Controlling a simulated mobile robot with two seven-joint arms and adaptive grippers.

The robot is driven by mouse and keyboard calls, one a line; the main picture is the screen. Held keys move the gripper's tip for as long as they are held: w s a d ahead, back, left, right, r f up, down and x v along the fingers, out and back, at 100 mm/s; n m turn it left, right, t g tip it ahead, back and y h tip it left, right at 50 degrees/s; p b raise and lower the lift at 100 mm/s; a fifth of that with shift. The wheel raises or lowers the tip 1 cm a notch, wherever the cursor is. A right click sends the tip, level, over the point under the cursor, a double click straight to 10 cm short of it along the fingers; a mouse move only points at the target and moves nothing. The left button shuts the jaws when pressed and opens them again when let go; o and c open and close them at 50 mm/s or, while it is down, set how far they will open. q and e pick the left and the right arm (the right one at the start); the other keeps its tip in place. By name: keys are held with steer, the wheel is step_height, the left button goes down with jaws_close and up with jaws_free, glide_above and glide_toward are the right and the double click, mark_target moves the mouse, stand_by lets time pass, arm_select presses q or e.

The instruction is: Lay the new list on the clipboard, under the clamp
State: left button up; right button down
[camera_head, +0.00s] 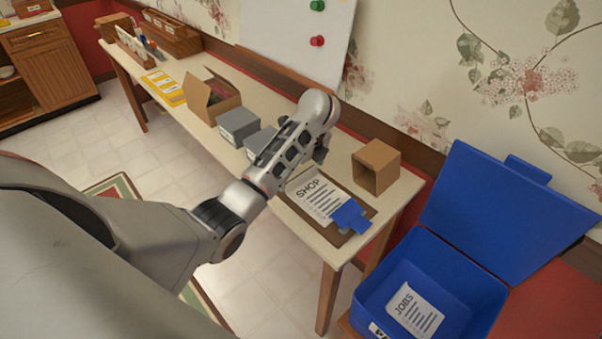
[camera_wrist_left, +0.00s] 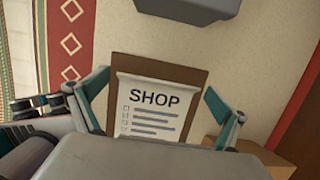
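A white sheet headed SHOP (camera_head: 317,197) lies on the brown clipboard (camera_head: 362,241) on the table. The blue clamp (camera_head: 350,217) is at the clipboard's near end and overlaps the sheet's lower edge. Another white sheet, headed JOBS (camera_head: 414,306), lies in the blue bin. My left gripper (camera_head: 321,152) is above the clipboard's far end, partly hidden by my arm. In the left wrist view its fingers (camera_wrist_left: 160,104) are spread apart, with the SHOP sheet (camera_wrist_left: 150,120) and clipboard (camera_wrist_left: 192,78) between them in the picture. The clamp is hidden there. My right gripper is not in view.
The blue bin (camera_head: 378,282) stands open right of the table (camera_head: 409,187), its lid raised. An open cardboard box (camera_head: 383,158) is beside the clipboard. The wall is close behind.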

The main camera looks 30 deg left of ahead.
arm_select(q)
steer(key=v, duration=0.5)
steer(key=shift+r, duration=0.35)
steer(key=shift+v, duration=0.9)
steer(key=shift+d, duration=0.1)
